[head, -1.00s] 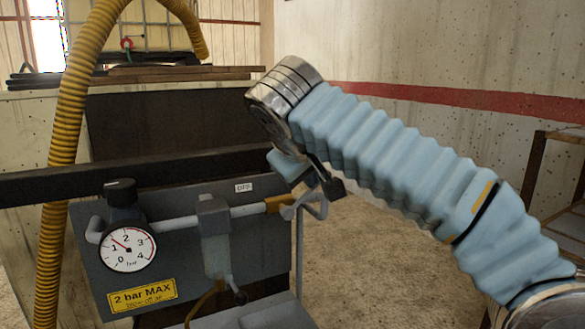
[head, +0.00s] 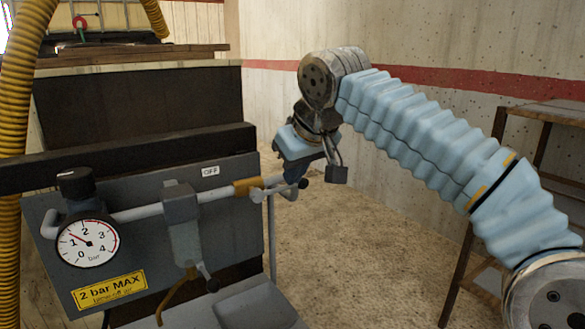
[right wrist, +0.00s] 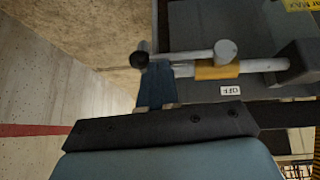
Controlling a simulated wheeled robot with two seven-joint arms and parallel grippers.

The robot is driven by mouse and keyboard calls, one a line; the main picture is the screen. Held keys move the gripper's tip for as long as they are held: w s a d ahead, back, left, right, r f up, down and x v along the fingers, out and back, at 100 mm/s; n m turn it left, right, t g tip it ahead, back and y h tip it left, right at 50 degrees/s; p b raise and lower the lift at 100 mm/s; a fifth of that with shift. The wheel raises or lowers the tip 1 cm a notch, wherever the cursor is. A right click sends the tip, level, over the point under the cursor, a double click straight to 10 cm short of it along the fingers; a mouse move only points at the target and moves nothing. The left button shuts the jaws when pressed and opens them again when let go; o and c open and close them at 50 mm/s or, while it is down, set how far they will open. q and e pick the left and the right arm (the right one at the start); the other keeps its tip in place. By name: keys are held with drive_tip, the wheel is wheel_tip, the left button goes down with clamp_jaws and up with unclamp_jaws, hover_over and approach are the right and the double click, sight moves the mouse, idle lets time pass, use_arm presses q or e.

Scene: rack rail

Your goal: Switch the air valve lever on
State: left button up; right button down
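The air valve sits at the right end of the pipe on the grey panel (head: 230,235), beyond a brass fitting (head: 247,187). Its lever (head: 277,188) is a thin grey rod with a dark knob, sticking out to the right; it also shows in the right wrist view (right wrist: 185,56). An OFF label (head: 210,171) is above the pipe. My right gripper (head: 294,174) is at the knob end of the lever. Its blue fingers (right wrist: 158,82) look closed together, their tips beside the rod near the knob. Contact cannot be told. My left gripper is out of view.
A pressure gauge (head: 88,243), a filter unit (head: 184,230) and a yellow 2 bar MAX sign (head: 110,291) are left of the valve. A dark rail (head: 125,158) crosses behind. A brown table (head: 545,115) stands at right. Floor between is open.

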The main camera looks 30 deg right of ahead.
drive_tip(key=shift+f, duration=0.1)
idle(0.4)
drive_tip(key=w+r+p+v, duration=0.1)
drive_tip(key=w+p+v, duration=0.1)
drive_tip(key=v, duration=1.1)
drive_tip(key=shift+w+d+r+p, duration=0.3)
drive_tip(key=shift+d+p, duration=0.1)
drive_tip(key=shift+p, duration=0.5)
